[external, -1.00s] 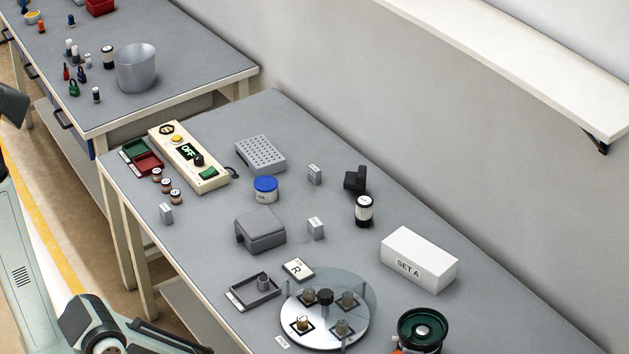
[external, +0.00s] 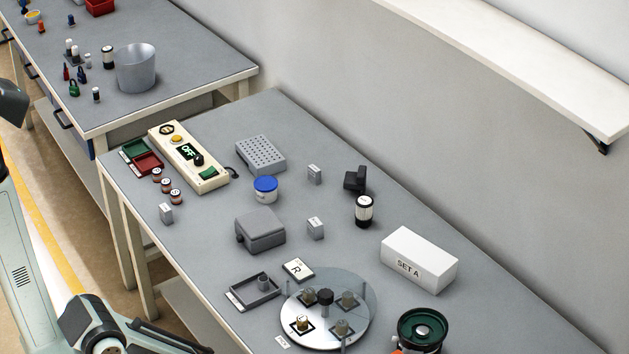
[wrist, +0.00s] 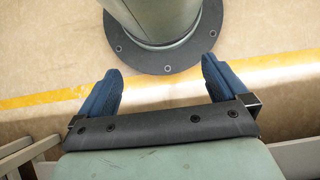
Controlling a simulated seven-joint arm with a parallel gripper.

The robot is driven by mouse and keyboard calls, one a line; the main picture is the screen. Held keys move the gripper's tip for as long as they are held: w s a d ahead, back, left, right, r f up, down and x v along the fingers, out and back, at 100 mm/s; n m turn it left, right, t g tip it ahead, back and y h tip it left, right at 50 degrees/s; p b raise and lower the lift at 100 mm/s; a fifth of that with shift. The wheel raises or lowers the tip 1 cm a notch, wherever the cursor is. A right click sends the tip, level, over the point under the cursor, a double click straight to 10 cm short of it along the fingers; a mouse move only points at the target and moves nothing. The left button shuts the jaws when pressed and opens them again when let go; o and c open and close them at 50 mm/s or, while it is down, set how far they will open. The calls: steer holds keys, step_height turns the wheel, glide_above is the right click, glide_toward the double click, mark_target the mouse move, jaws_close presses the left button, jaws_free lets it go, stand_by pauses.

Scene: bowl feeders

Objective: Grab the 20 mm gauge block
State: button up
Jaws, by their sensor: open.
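Three small grey metal blocks with marked faces stand on the bench, apart from each other. One block (external: 166,213) is at the left near the front edge, one block (external: 315,228) is right of the grey lidded box, and one block (external: 314,174) is farther back. Their markings are too small to read, so I cannot tell which is 20 mm. My gripper (wrist: 161,92) shows in the wrist view with two blue fingers spread wide and nothing between them, over the floor by my base. In the external view my arm is at the lower left, clear of the blocks.
Around the blocks stand a grey box (external: 261,229), a blue-lidded tub (external: 265,190), a perforated grey block (external: 260,154), a control box (external: 189,158), a black-and-white cylinder (external: 364,211), a white SET A box (external: 419,260) and a round turntable (external: 325,336). A shelf (external: 540,70) overhangs the back.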

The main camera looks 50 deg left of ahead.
steer(key=c, duration=0.9)
